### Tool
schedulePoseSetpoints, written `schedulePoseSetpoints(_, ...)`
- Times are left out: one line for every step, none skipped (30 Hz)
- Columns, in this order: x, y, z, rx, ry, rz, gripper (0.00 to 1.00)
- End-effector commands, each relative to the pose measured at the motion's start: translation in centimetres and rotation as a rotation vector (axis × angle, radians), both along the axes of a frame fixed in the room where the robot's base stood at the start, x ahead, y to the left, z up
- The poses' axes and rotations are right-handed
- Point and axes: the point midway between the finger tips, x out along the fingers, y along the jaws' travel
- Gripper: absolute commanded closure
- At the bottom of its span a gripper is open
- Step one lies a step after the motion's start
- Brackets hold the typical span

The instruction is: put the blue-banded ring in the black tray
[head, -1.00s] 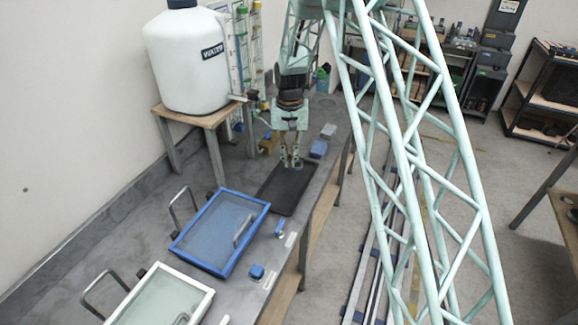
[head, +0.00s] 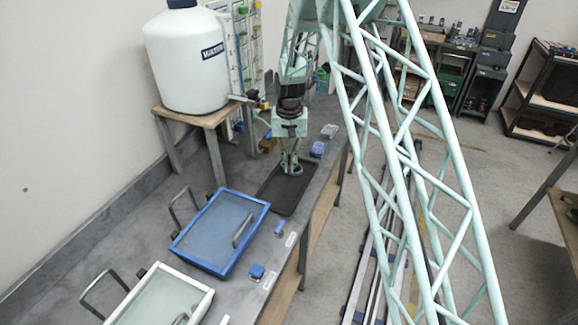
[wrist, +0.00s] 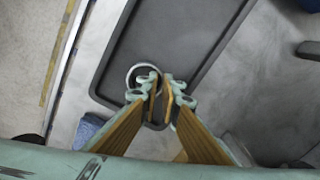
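The black tray (head: 272,205) lies on the bench beyond the blue-framed panel; it also shows in the wrist view (wrist: 195,30). My gripper (head: 291,168) points down at the tray's far end. In the wrist view my gripper (wrist: 161,86) has its fingertips close together, with a narrow gap between them. A pale ring (wrist: 131,76) is at the fingertips, its near-right wall between them, over the tray's dark floor. Its blue band cannot be made out in the wrist view. Whether the ring touches the tray floor cannot be told.
A blue-framed panel (head: 222,232) and a white-framed one (head: 160,297) with handles stand nearer on the bench. A white water tank (head: 187,62) stands on a wooden stand at left. Most of the tray is bare.

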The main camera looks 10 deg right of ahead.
Motion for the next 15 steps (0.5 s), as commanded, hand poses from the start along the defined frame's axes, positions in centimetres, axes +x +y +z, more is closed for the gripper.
schedulePoseSetpoints(0.0,0.0,-0.05,0.0,0.0,0.0,1.0)
schedulePoseSetpoints(0.0,0.0,-0.1,0.0,0.0,0.0,1.0)
schedulePoseSetpoints(0.0,0.0,-0.2,0.0,0.0,0.0,1.0)
schedulePoseSetpoints(0.0,0.0,-0.26,0.0,0.0,0.0,1.0)
schedulePoseSetpoints(0.0,0.0,-0.32,0.0,0.0,0.0,1.0)
schedulePoseSetpoints(-0.01,0.0,-0.32,0.0,0.0,0.0,0.93)
schedulePoseSetpoints(-0.01,0.0,-0.3,0.0,0.0,0.0,0.91)
schedulePoseSetpoints(-0.01,0.0,-0.29,0.0,0.0,0.0,0.88)
schedulePoseSetpoints(-0.01,0.0,-0.28,0.0,0.0,0.0,0.84)
schedulePoseSetpoints(-0.01,0.0,-0.28,0.0,0.0,0.0,0.81)
schedulePoseSetpoints(-0.01,0.0,-0.28,0.0,0.0,0.0,0.81)
schedulePoseSetpoints(-0.01,0.0,-0.27,0.0,0.0,0.0,0.81)
schedulePoseSetpoints(-0.01,0.0,-0.27,0.0,0.0,0.0,0.81)
schedulePoseSetpoints(-0.01,0.0,-0.27,0.0,0.0,0.0,0.81)
schedulePoseSetpoints(-0.01,0.0,-0.27,0.0,0.0,0.0,0.81)
